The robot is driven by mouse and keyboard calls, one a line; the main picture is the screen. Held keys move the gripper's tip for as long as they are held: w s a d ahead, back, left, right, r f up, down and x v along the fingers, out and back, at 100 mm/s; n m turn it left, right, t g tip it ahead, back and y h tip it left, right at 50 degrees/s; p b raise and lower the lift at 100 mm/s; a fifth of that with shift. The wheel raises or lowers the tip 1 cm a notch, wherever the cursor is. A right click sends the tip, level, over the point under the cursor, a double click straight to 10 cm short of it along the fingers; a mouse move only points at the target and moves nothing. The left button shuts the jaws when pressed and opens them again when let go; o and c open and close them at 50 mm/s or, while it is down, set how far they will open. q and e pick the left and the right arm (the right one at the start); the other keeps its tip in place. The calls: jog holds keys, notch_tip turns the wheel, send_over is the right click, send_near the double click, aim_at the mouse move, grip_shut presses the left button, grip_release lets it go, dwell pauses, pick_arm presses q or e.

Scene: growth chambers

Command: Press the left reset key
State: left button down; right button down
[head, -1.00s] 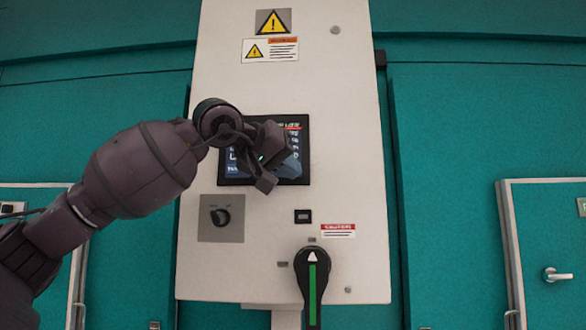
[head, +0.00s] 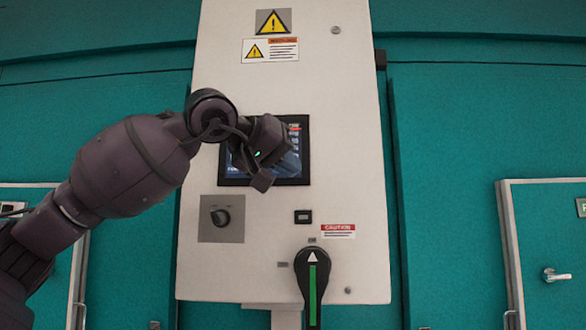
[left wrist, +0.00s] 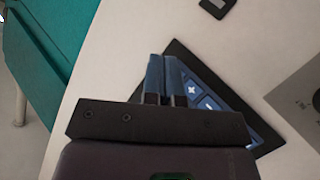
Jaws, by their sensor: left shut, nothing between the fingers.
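A dark touch screen (head: 302,160) sits on the white cabinet front. My left gripper (head: 262,176) is in front of it and hides its middle. In the left wrist view the two fingers (left wrist: 165,64) are together, empty, and overlap the screen (left wrist: 178,47). Blue plus and minus keys (left wrist: 199,96) show to the right of the fingers. I cannot tell whether the fingertips touch the screen. No key is legibly marked as the left reset key; part of the screen is hidden. My right gripper is not in view.
Below the screen are a rotary knob (head: 220,216) on a grey plate, a small black rectangular part (head: 303,216) and a large black handle (head: 312,280) with a green stripe. Warning labels (head: 270,50) are above. The cabinet (head: 345,120) is clear right of the screen.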

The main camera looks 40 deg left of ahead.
pick_arm(q)
jog(key=s, duration=0.1)
jog(key=s+d, duration=0.1)
jog(key=shift+s+d, duration=0.3)
dwell(0.6)
